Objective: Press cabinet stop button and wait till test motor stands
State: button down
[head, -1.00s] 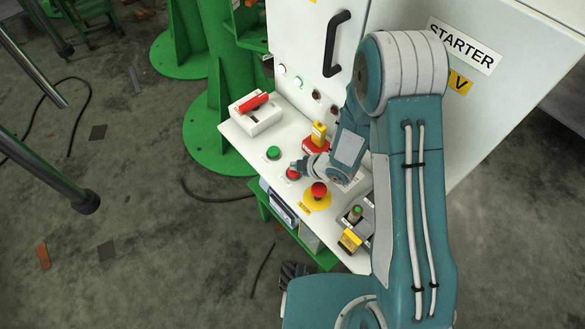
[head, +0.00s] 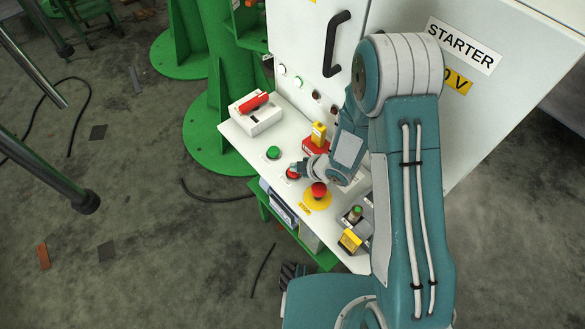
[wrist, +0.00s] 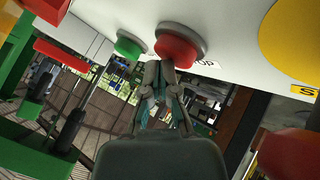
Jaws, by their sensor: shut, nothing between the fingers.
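The white starter cabinet (head: 400,30) has a sloped control shelf (head: 240,137). The red stop button (head: 292,173) sits on the shelf beside a green button (head: 273,152). In the wrist view the red button (wrist: 180,46) is at the top, with the green button (wrist: 130,46) to its left. My gripper (wrist: 166,70) is shut and empty. Its fingertips are at the red button's lower edge and appear to touch it; I cannot tell how far the button is pressed. In the head view my gripper (head: 302,167) is over the red button. I cannot make out the test motor.
A red mushroom button on a yellow disc (head: 318,190) is close to my gripper. A red-handled switch box (head: 257,113), a yellow-and-red device (head: 318,137) and a grey box with a green button (head: 356,214) also stand on the shelf. Green pillars stand behind left.

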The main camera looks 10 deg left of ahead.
jog(key=shift+f, duration=0.5)
dwell(0.4)
jog(key=shift+r, duration=1.3)
jog(key=shift+r, duration=2.5)
